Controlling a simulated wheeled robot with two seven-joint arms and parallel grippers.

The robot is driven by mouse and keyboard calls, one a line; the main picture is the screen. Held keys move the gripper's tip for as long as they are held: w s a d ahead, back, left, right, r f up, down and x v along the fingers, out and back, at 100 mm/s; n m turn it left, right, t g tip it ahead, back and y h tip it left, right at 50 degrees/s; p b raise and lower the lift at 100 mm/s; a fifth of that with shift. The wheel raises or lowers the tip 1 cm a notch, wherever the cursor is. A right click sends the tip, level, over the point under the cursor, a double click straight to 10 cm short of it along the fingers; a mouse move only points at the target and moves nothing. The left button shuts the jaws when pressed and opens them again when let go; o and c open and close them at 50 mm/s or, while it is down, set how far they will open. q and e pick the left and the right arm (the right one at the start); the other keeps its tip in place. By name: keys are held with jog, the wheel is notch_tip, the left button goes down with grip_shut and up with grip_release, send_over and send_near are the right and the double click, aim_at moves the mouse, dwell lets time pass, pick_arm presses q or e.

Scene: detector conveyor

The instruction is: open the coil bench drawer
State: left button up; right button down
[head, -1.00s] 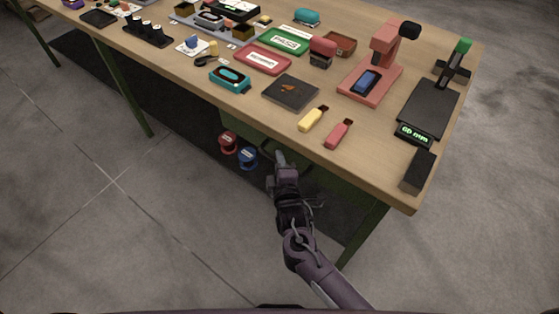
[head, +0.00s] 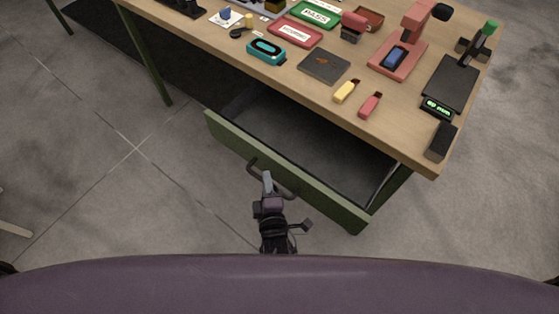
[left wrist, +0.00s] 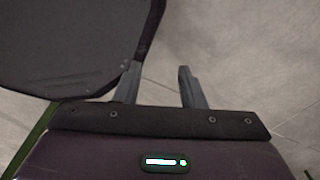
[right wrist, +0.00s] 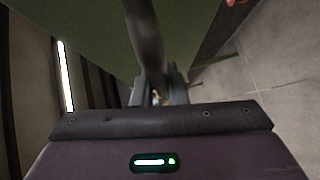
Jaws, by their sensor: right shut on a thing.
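The coil bench drawer (head: 284,171) has a green front and stands pulled out from under the wooden bench top. Its dark grey inside (head: 300,140) shows and looks empty in the part I can see. My right gripper (head: 267,182) is shut on the drawer's dark bar handle (head: 253,165). In the right wrist view the handle (right wrist: 145,40) runs down between the fingers (right wrist: 157,98), with the green drawer front (right wrist: 85,35) behind it. My left gripper (left wrist: 158,85) shows only in its wrist view, open and empty above the floor.
The bench top (head: 400,135) holds a teal device (head: 266,51), a dark square pad (head: 324,66), yellow (head: 346,91) and red (head: 370,105) small items, a red stand (head: 398,58) and a gauge (head: 438,105). The floor left of the drawer is clear.

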jog(key=s+a, duration=0.4)
jog(key=s, duration=0.1)
jog(key=shift+s, duration=0.35)
jog(key=c, duration=1.5)
grip_release()
jog(key=shift+o, duration=0.2)
jog(key=shift+a, duration=0.1)
jog(key=v, duration=0.7)
jog(key=shift+s, duration=0.4)
jog(key=shift+r, duration=0.1)
